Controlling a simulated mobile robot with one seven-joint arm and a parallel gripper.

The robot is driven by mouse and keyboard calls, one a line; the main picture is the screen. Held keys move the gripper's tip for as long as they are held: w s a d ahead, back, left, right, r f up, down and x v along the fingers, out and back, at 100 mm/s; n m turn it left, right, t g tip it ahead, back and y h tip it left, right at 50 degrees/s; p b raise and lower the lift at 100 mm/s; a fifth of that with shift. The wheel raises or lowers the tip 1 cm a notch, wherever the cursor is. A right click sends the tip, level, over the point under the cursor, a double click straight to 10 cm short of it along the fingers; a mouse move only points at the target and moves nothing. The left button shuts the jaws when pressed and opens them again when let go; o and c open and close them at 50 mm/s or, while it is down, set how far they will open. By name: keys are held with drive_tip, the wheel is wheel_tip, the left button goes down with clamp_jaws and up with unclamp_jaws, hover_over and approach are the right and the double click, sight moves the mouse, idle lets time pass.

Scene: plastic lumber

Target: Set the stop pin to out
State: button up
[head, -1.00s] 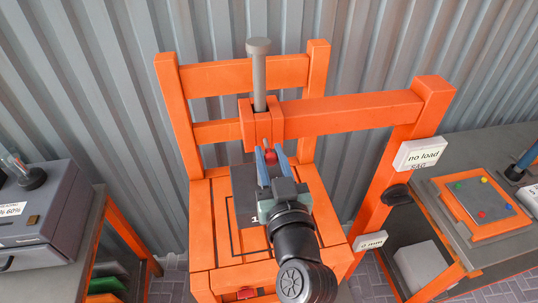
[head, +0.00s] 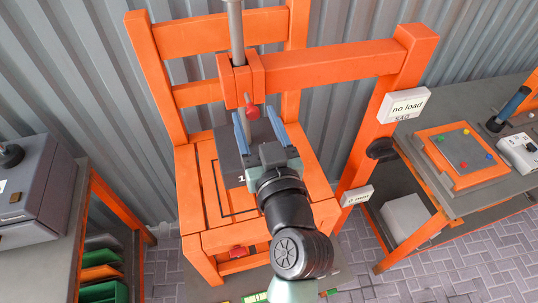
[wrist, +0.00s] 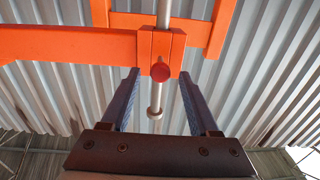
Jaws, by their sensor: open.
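The stop pin seems to be the red round knob (head: 252,110) on the front of the orange clamp block (head: 240,80). A grey vertical rod (head: 236,35) passes through the block. My gripper (head: 254,113) is open and empty, with its blue fingers pointing up towards the knob. In the wrist view the red knob (wrist: 160,72) appears between the fingertips, with a visible gap on both sides. The pin's shaft is hidden behind the knob, so I cannot tell whether it is in or out.
A dark block (head: 228,160) lies on the orange stand below the clamp. A grey bench (head: 460,190) stands right and a grey machine (head: 35,190) left.

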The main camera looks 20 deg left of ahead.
drive_tip(key=b+v, duration=0.4)
drive_tip(key=v, duration=0.6)
drive_tip(key=shift+s+d+b, duration=0.2)
drive_tip(key=shift+s+b, duration=0.1)
drive_tip(key=w+d+r+m+t+h, duration=0.1)
drive_tip(key=w+d+r+t+h, duration=0.15)
drive_tip(key=r, duration=0.45)
drive_tip(key=w+d+r+m+t+h, duration=0.1)
drive_tip(key=w+d+r+t, duration=0.15)
drive_tip(key=r, duration=0.55)
drive_tip(key=s+d+r+m+t+h, duration=0.1)
drive_tip(key=s+r+m+t+h, duration=0.1)
drive_tip(key=r, duration=0.7)
drive_tip(key=s+d+r+m+t+h, duration=0.2)
drive_tip(key=s+r+t+h, duration=0.1)
drive_tip(key=r, duration=0.7)
drive_tip(key=shift+s+d+m+t+h, duration=0.2)
drive_tip(key=shift+s+m+t+h, duration=0.15)
drive_tip(key=shift+t+h, duration=0.65)
drive_tip(key=shift+w+y, duration=0.1)
drive_tip(key=shift+y, duration=0.15)
